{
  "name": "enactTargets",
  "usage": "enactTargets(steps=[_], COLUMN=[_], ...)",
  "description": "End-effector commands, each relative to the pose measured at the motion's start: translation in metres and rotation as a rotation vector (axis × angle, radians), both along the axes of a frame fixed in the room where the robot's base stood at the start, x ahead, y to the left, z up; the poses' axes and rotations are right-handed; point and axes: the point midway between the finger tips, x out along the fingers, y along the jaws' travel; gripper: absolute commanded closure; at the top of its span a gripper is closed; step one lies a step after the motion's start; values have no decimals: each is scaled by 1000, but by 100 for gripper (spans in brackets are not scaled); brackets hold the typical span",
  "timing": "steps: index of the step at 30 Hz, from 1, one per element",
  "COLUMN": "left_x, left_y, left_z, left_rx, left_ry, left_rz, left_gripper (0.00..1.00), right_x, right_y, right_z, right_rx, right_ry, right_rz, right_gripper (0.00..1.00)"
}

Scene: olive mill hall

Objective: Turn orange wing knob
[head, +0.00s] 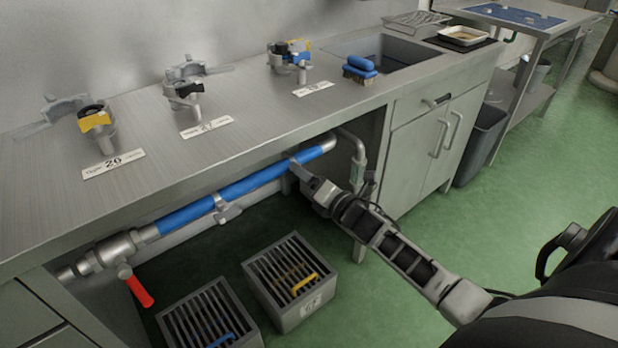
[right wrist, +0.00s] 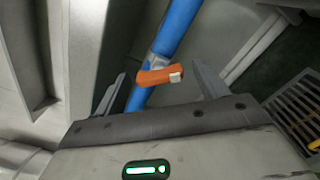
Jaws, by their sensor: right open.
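The orange wing knob (right wrist: 160,76) shows in the right wrist view, at a grey clamp on the blue pipe (right wrist: 174,35). It has a pale end on its right side. My right gripper (right wrist: 158,88) is open, with one finger on each side of the knob and a visible gap to both. In the head view my right gripper (head: 298,170) reaches under the counter to the upper right part of the blue pipe (head: 245,185). The knob cannot be made out there. My left gripper is not in view.
The steel counter (head: 240,123) overhangs the pipe. A red-handled valve (head: 138,288) is at the pipe's left end. Two slatted crates (head: 262,270) stand on the floor below. A cabinet (head: 413,165) is to the right; the green floor (head: 540,165) beyond is clear.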

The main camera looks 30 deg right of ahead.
Motion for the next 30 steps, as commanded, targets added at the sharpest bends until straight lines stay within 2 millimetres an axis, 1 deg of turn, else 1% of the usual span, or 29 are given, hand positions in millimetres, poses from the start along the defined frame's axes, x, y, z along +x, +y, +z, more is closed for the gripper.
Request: enactTargets(steps=[2, 3, 5, 6, 7, 8, 14, 20, 26, 30], left_x=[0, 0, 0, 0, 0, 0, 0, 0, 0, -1], left_y=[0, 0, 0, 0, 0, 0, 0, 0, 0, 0], left_z=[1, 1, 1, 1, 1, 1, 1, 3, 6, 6], left_rx=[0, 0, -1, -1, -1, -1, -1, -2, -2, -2], left_ry=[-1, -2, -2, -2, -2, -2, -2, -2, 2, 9], left_rz=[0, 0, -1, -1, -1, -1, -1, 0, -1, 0], left_gripper=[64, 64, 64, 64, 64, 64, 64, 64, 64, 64], right_x=[0, 0, 0, 0, 0, 0, 0, 0, 0, 0], right_y=[0, 0, 0, 0, 0, 0, 0, 0, 0, 0], right_z=[0, 0, 0, 0, 0, 0, 0, 0, 1, 1], right_rx=[0, 0, 0, 0, 0, 0, 7, 61, 185, 311], right_ry=[0, 0, 0, 0, 0, 0, 1, 6, 14, 24], right_rz=[0, 0, 0, 0, 0, 0, 0, -1, 0, 0], right_gripper=[27, 33, 50, 61, 69, 72, 72, 72, 72, 72])
